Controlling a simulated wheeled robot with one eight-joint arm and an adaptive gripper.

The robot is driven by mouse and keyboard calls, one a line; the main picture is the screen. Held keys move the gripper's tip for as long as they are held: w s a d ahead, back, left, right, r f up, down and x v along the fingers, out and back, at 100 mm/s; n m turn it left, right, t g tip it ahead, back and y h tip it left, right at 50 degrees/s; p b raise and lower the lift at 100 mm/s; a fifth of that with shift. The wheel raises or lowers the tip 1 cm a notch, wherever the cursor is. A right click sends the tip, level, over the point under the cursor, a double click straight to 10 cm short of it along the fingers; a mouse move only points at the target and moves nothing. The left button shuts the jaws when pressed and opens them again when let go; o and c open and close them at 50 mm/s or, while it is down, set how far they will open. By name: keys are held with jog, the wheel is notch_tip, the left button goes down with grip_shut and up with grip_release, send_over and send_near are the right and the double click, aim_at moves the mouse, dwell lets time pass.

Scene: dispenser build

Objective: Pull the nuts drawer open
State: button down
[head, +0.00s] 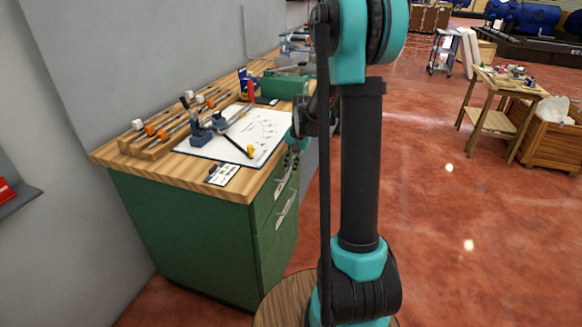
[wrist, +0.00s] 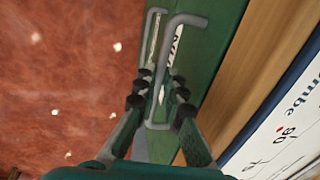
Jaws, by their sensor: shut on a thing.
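The green cabinet (head: 200,235) stands against the wall, with drawer fronts on its right side. An upper handle (head: 285,180) and a lower handle (head: 285,211) show there. My gripper (head: 291,158) is at the top of this front, partly hidden by my arm. In the wrist view my gripper (wrist: 157,90) is shut on a grey bar handle (wrist: 180,20), with fingers on both sides of it. A white label (wrist: 177,42) lies behind this handle, mostly covered and not fully readable. A second handle (wrist: 151,17) is farther from the wooden edge. The held drawer's opening is not clear.
The wooden worktop (head: 240,188) carries a white sheet (head: 250,130), a rack with clamps (head: 160,135) and a green box (head: 285,83). In the wrist view the worktop edge (wrist: 240,90) is close beside my fingers. The red floor (head: 440,230) right of the cabinet is open.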

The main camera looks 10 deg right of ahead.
jog(key=shift+d, duration=0.1)
jog(key=s+d, duration=0.7)
jog(key=d, duration=0.5)
jog(key=s+d, duration=0.7)
jog(key=d, duration=0.6)
jog(key=s+d, duration=0.7)
jog(key=d, duration=0.5)
jog(key=shift+s+d, duration=0.3)
jog(key=shift+s, duration=0.1)
jog(key=c, duration=1.6)
grip_release()
jog(key=shift+r, duration=0.15)
jog(key=v, duration=1.1)
jog(key=shift+r, duration=0.35)
jog(key=shift+s, duration=0.1)
